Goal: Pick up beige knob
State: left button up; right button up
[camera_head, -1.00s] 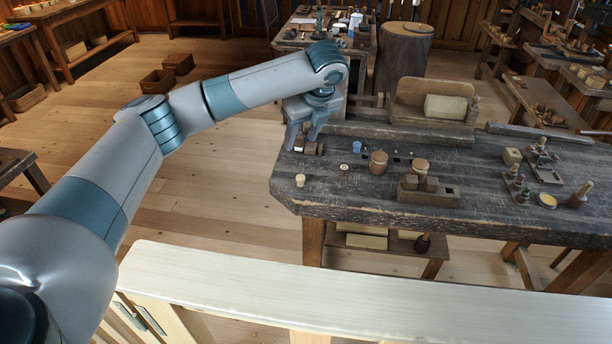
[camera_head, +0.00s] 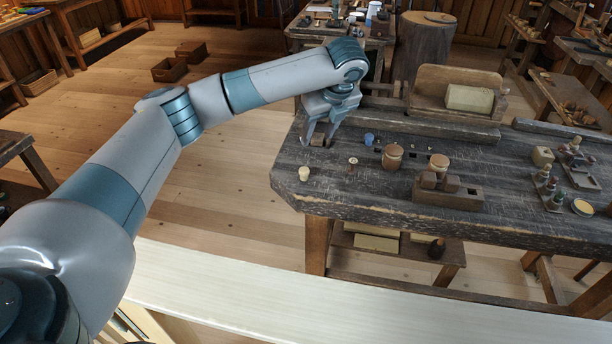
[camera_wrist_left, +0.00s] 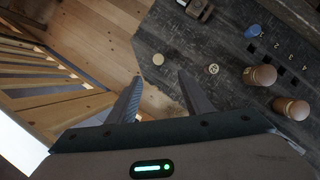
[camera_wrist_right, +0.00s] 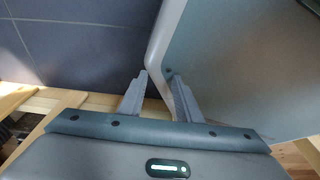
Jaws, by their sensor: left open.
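The beige knob (camera_head: 304,174) is small and pale and stands near the left front corner of the dark workbench (camera_head: 345,190). In the left wrist view the knob (camera_wrist_left: 158,59) shows just beyond and between the fingertips, not touching them. My left gripper (camera_head: 319,140) points down over the left end of the bench, behind the knob in the head view. Its jaws (camera_wrist_left: 160,76) are open and empty. My right gripper (camera_wrist_right: 158,75) shows only in its own wrist view, with a gap between its fingers and nothing held, near a grey panel.
A smaller pale-topped piece (camera_head: 352,161) stands right of the knob. A blue piece (camera_head: 369,139), two brown jars (camera_head: 392,157) and a wooden block holder (camera_head: 448,190) are further right. A brown block (camera_head: 317,141) sits by the left fingers. A pale surface (camera_head: 330,300) lies in front.

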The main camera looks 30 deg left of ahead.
pick_arm(q)
jog(key=shift+s+r, duration=0.1)
jog(key=shift+s, duration=0.05)
pick_arm(e)
jog(key=shift+s, duration=0.2)
jog(key=shift+s, duration=0.1)
pick_arm(q)
jog(key=p, duration=0.3)
send_over(304, 174)
jog(key=d, duration=0.1)
jog(key=f, duration=1.1)
jog(key=shift+w+d+f, duration=0.2)
pick_arm(e)
jog(key=shift+g, duration=0.5)
jog(key=s+r, duration=0.1)
jog(key=s+d+r, duration=0.1)
jog(key=s, duration=0.1)
jog(key=shift+s+d+r, duration=0.2)
jog(key=shift+s, duration=0.1)
